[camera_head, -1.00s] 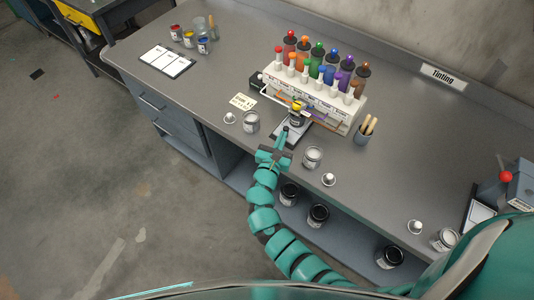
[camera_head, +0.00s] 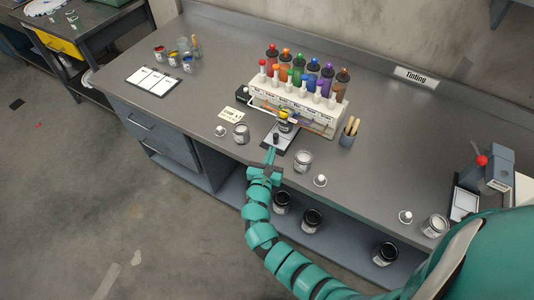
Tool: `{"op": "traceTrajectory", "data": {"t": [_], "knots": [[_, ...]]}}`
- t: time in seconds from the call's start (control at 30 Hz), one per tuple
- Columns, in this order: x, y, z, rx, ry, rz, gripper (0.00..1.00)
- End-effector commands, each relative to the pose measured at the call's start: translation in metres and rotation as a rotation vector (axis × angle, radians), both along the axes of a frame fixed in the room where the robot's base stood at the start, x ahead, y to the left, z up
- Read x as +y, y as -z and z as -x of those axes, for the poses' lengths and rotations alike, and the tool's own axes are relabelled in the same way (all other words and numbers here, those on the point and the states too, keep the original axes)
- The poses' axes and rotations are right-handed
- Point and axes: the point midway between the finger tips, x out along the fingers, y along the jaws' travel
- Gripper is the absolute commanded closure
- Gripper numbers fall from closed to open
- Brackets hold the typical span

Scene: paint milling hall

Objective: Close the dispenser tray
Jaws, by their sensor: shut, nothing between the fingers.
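The tint dispenser (camera_head: 319,117) is a white rack at the middle of the bench, holding several coloured bottles. Its tray (camera_head: 290,140) is pulled out toward the bench's front edge. A small can with a yellow band (camera_head: 284,121) stands on the tray near the rack. A dark knob (camera_head: 276,139) shows near the tray's front end. My gripper (camera_head: 271,154) is shut and empty, just in front of the tray's front end and pointing at it. I cannot tell whether its tips touch the tray.
Grey-white cans stand left (camera_head: 241,133) and right (camera_head: 303,160) of the tray. A small white-topped item (camera_head: 220,131) and a brush cup (camera_head: 348,134) are nearby. A clipboard (camera_head: 153,80) lies at left. Dark cans (camera_head: 312,220) sit on the shelf below.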

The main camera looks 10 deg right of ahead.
Motion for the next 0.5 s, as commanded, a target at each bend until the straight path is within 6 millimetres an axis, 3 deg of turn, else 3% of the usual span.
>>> {"op": "traceTrajectory", "data": {"t": [0.5], "knots": [[0.03, 0.004, 0.069, 0.001, -0.008, -0.003, 1.0]]}}
